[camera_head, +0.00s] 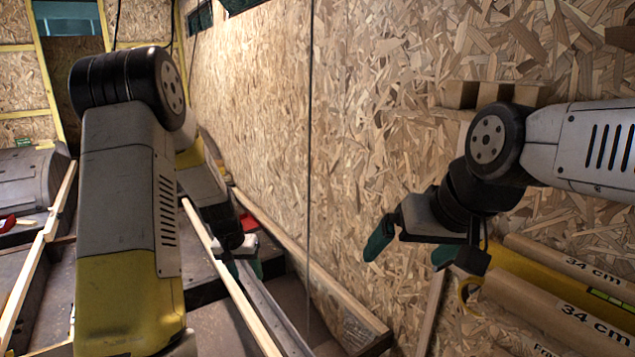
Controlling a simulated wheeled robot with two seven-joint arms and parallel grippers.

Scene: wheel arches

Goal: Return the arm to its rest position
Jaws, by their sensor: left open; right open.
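My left arm (130,200) comes in from the left and fills much of the left side, with its forearm bent away toward the wall. My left gripper (243,268) is open, with its teal fingers low over the wooden strips, and nothing shows between them. My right arm (590,145) comes in from the right edge. My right gripper (412,250) is open in front of the chipboard wall, its two teal fingers apart and nothing visible between them. Part of the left gripper is hidden behind its own wrist.
A chipboard wall (390,90) runs along the right. Cardboard tubes (545,305) marked 34 cm lie at the lower right, below my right wrist. Long wooden strips (225,275) run along the floor near my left gripper. A dark wheel arch (28,183) stands at the left.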

